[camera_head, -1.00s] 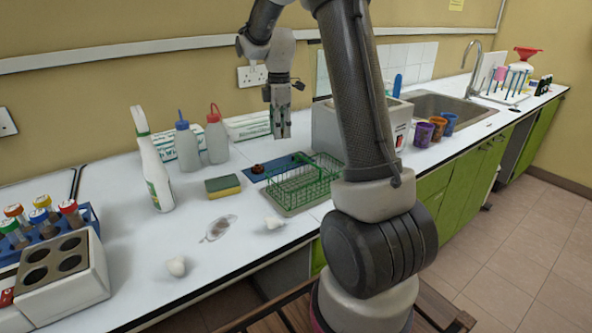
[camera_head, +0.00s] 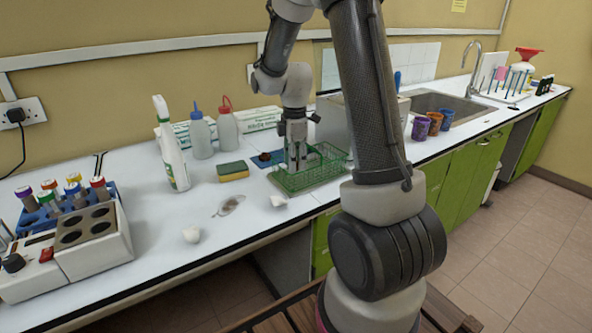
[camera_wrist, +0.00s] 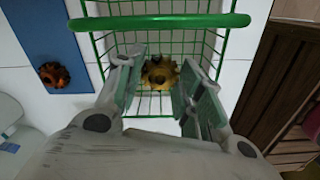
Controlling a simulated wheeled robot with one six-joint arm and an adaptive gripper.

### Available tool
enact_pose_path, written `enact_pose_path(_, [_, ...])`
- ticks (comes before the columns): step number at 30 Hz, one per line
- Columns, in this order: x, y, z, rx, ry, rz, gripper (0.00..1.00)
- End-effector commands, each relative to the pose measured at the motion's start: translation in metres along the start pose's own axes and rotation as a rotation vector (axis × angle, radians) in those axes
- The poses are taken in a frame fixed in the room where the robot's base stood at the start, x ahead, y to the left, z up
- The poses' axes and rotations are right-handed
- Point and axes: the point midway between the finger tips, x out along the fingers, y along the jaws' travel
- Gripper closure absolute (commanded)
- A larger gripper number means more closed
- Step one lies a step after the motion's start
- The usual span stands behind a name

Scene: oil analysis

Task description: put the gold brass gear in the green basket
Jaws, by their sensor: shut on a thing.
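The gold brass gear (camera_wrist: 159,73) shows between my fingertips in the wrist view, over the floor of the green basket. My gripper (camera_wrist: 158,82) is shut on it. In the head view my gripper (camera_head: 296,165) points down into the left part of the green wire basket (camera_head: 322,177), and the gear cannot be made out there. The basket (camera_wrist: 160,21) also shows in the wrist view, with its thick green rim across the top. Whether the gear touches the basket floor, I cannot tell.
A rusty brown gear (camera_wrist: 53,75) lies on a blue mat (camera_wrist: 45,40) left of the basket. A sponge (camera_head: 233,171), a spray bottle (camera_head: 171,145) and two wash bottles stand further left. A grey box and the sink (camera_head: 440,108) are to the right.

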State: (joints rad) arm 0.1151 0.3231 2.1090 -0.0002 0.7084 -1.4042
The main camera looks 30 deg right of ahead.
Motion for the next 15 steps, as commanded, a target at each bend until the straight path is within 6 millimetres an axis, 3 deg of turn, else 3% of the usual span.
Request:
enact_pose_path(6, [0.03,-0.001,0.0,0.0,-0.001,-0.004,0.91])
enact_pose_path(15, [0.032,0.0,0.0,0.0,0.0,-0.001,0.91])
